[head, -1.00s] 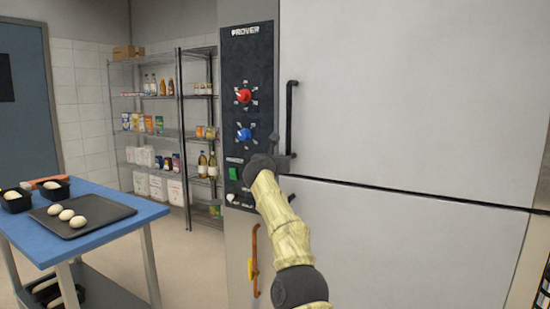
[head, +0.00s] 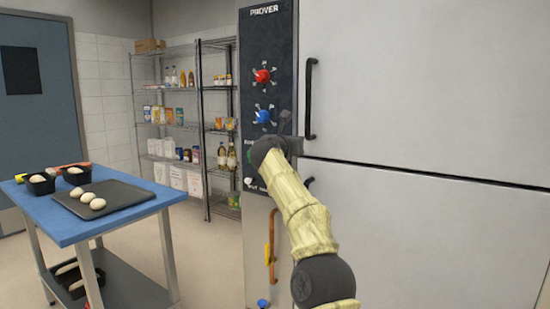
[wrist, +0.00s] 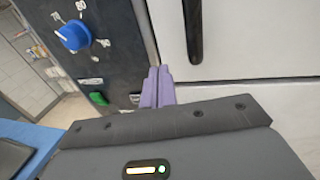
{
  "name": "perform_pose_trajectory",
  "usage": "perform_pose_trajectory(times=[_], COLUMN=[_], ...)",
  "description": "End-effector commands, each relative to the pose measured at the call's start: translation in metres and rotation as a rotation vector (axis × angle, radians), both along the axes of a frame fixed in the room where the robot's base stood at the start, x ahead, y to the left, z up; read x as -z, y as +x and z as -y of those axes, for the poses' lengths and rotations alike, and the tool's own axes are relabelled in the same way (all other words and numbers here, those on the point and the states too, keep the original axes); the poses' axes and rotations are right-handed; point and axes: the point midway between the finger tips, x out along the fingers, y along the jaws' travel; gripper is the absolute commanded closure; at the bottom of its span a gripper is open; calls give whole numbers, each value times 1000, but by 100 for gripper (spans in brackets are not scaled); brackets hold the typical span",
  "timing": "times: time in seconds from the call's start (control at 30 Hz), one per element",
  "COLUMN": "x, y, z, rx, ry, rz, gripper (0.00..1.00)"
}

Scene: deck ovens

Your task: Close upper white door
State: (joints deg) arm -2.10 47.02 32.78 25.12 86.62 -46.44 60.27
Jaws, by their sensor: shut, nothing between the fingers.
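The upper white door (head: 430,95) of the prover fills the upper right of the head view. It looks flush with the cabinet front, with a thin dark seam below it. Its black vertical handle (head: 309,98) is at its left edge; the handle's lower end shows in the wrist view (wrist: 194,32). My gripper (wrist: 158,85) is shut and empty, its purple fingers close to the gap between the control panel and the door, left of and below the handle. In the head view my wrist hides the fingers. I cannot tell whether they touch the cabinet.
The prover's control panel (head: 266,75) has a red knob (head: 262,76) and a blue knob (head: 263,117). A lower white door (head: 410,240) is below. A blue table (head: 130,212) with a dark tray (head: 122,193) stands left. Wire shelves (head: 172,105) stand behind; floor between is clear.

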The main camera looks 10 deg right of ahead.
Motion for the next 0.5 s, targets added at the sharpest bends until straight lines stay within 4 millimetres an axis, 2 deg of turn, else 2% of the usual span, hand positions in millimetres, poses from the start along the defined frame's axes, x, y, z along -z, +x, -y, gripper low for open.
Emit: perform_pose_trajectory(times=[0.03,0.1,0.3,0.5], x=[6,7,6,5], y=[-6,-14,-42,-59], z=[-11,-21,-40,-52], rx=[-9,-13,-9,-4], ry=[-1,0,0,2], rz=[0,-2,-3,-4], gripper=[100,100,100,100])
